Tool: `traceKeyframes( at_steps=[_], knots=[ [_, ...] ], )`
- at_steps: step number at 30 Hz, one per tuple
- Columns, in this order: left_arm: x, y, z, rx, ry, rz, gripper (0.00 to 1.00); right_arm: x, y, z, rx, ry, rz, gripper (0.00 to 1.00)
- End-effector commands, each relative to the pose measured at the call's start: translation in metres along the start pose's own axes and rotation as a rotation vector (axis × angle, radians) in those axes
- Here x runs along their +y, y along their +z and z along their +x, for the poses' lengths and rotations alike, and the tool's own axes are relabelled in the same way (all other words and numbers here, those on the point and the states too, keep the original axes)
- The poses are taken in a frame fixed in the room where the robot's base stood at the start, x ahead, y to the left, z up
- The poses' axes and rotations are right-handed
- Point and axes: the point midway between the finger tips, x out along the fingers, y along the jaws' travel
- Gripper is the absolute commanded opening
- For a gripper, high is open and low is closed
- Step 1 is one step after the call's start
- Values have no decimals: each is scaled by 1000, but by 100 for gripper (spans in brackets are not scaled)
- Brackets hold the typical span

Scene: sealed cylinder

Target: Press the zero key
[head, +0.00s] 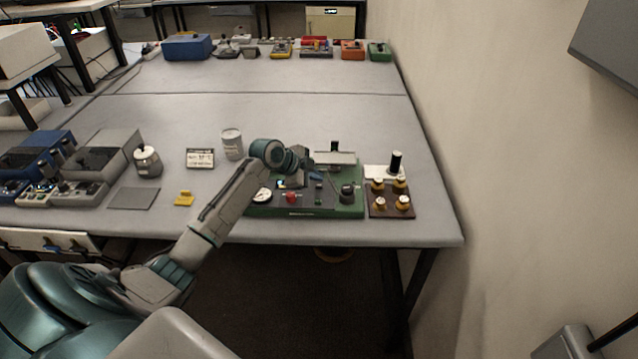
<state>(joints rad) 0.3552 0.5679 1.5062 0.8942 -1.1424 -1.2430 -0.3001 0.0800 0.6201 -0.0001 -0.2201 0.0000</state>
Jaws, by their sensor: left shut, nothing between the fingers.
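A green instrument (356,207) with a dark top panel stands near the front edge of the table. Its panel carries a round white gauge (262,195), a red button (291,197), small blue parts (318,186) and a black knob (347,190). I cannot read any key label, so I cannot tell which one is the zero key. My left gripper (293,181) is shut and empty, pointing down over the left half of the panel. Whether it touches the panel is not clear. My left forearm and wrist hide part of the instrument. My right gripper is not in view.
A brown board with brass posts (380,211) and a black cylinder (396,162) stand to the right. A grey can (232,145), a small display card (200,158), a yellow piece (184,198) and a lidded pot (147,161) are to the left. The table's middle is clear.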

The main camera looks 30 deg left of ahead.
Motion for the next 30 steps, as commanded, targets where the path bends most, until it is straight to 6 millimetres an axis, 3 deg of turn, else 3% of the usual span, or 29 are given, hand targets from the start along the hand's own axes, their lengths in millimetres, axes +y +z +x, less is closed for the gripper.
traceKeyframes(
  at_steps=[11,24,30],
  knots=[
    [-2,-2,-2,0,0,0,0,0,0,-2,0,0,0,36],
    [-23,-23,-31,0,0,0,0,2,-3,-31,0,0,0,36],
    [-26,-26,-36,0,0,0,0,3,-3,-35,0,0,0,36]
  ],
)
